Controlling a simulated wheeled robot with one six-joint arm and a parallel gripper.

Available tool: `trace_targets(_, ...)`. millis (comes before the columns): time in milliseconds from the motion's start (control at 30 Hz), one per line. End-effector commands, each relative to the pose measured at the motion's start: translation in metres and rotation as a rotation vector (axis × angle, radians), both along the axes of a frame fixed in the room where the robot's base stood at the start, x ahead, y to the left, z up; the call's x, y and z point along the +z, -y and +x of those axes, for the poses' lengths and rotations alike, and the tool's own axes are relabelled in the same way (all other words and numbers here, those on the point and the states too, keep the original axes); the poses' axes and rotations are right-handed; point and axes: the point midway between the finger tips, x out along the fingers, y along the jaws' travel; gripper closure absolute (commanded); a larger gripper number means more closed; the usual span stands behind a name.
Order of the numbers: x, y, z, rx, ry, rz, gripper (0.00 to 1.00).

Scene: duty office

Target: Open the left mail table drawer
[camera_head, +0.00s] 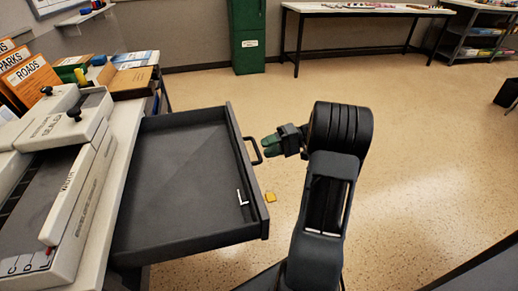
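The mail table drawer (180,180) is dark grey and stands pulled well out from under the white table top (122,160). Its black bar handle (256,152) is on the front panel, at the right in the picture. My gripper (270,146), with green fingertips, is just right of the handle and points at it. The fingertips look close together, and no part of the handle shows between them. I cannot tell how wide the gap between them is. A small white L-shaped mark or item (241,198) is near the drawer's front inside.
A small yellow item (270,197) shows beside the drawer front. A green cabinet (247,40) and a long table (365,12) stand at the back. The floor (430,150) at right is largely clear.

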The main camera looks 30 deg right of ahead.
Motion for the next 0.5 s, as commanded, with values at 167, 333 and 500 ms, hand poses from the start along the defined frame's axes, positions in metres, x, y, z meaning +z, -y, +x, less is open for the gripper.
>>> trace_targets(167, 0.010, 0.038, -0.009, -0.004, 0.000, 0.000, 0.61)
trace_targets(333, 0.016, 0.065, -0.016, -0.002, 0.001, 0.001, 0.61)
trace_targets(500, 0.019, 0.083, -0.021, 0.000, 0.000, 0.001, 0.61)
